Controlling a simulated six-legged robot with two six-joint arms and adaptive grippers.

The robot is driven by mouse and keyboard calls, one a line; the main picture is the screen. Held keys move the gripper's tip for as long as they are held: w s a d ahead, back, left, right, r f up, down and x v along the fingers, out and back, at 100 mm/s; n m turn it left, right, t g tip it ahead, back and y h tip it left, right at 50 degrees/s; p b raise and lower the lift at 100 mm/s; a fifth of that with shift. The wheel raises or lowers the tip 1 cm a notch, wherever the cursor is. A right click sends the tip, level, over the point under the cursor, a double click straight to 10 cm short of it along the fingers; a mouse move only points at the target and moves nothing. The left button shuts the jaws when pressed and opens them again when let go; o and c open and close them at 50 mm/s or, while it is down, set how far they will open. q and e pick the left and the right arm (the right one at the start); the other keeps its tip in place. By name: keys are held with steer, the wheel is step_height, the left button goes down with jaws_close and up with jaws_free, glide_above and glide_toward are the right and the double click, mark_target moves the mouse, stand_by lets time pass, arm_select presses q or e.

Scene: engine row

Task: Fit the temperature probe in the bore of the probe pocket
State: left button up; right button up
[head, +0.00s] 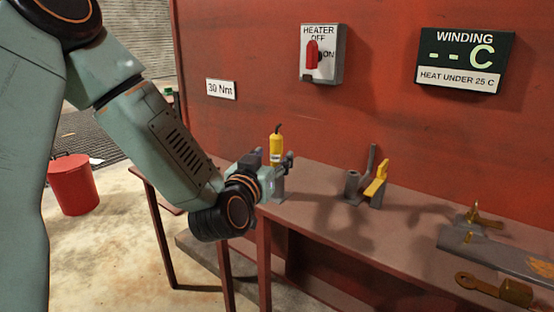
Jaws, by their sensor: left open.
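The temperature probe, which looks to be the yellow cylinder with a dark top (276,146), stands upright at the left end of the bench. A small grey block (278,187) shows right below it; whether the probe sits in it is hidden. My left gripper (275,168) is open at the probe's lower part, its fingers close on either side; contact cannot be made out. To the right stands a grey fixture with a short hollow-looking cylinder (352,183), perhaps the probe pocket, beside a yellow lever-like part (377,180). My right gripper is not in view.
The narrow brown bench (315,195) runs along a red wall. A grey beam (490,253) and a brass-coloured tool (495,288) lie at its right. A heater switch (320,55) and a winding display (465,60) hang above. A red bucket (73,187) stands on the floor.

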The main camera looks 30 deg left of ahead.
mark_target(274, 153)
arm_select(q)
steer(key=x, duration=0.1)
steer(key=b+x, duration=0.1)
steer(key=x, duration=0.1)
steer(key=shift+w+a, duration=0.25)
steer(key=shift+a, duration=0.05)
steer(key=shift+w, duration=0.3)
steer(key=shift+s+r, duration=0.1)
steer(key=shift+c, duration=0.8)
jaws_close()
